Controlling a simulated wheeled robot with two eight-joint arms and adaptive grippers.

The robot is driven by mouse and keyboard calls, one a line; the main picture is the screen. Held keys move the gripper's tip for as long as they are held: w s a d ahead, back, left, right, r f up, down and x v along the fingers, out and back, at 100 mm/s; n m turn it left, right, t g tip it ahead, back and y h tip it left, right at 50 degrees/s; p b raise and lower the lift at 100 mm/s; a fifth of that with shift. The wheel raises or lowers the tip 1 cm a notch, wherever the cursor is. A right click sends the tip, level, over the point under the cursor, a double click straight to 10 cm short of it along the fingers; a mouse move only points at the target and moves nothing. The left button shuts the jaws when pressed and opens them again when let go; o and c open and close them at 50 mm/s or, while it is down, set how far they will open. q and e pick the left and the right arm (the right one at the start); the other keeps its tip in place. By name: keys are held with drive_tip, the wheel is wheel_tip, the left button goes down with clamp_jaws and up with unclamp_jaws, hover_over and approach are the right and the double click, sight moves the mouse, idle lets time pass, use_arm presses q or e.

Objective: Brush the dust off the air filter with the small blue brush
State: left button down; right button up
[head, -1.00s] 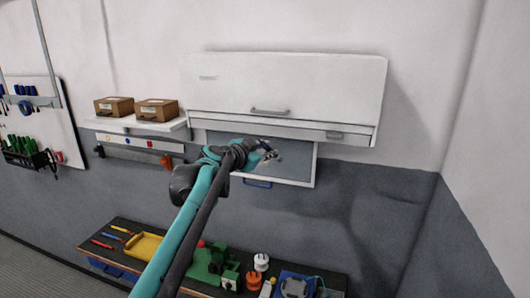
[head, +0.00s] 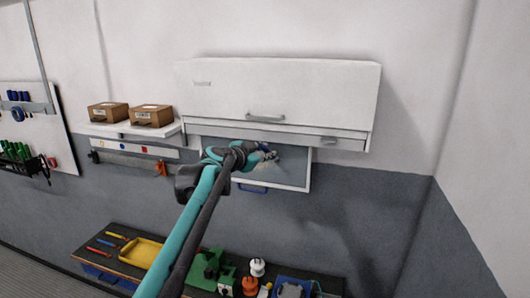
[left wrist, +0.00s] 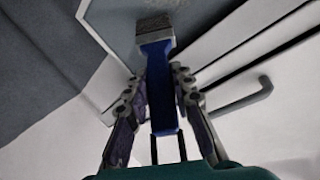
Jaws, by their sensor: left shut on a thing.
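The small blue brush (left wrist: 157,85) is held between the fingers of my left gripper (left wrist: 159,88), with its grey bristle end pointing away from the gripper. The air filter (head: 288,176) appears as a grey panel in a white frame under the white wall unit; its surface also shows at the top of the left wrist view (left wrist: 118,18). The bristles overlap the panel there; I cannot tell for certain whether they touch it. In the head view my left gripper (head: 266,154) is in front of the panel and hides part of it. My right gripper is not in view.
The white wall unit (head: 280,90) with a grey handle (head: 265,117) is right above the panel. A shelf with two cardboard boxes (head: 150,116) is to the left. A bench (head: 85,258) below carries a yellow tray (head: 140,251) and several other items.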

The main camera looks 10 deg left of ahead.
use_arm(q)
drive_tip(key=shift+w, duration=0.3)
drive_tip(key=shift+s+a+f+b, duration=0.1)
drive_tip(key=shift+a+f+b, duration=0.55)
drive_tip(key=shift+f, duration=0.35)
drive_tip(key=a, duration=0.3)
drive_tip(key=shift+r+p, duration=0.1)
drive_tip(key=shift+p, duration=0.2)
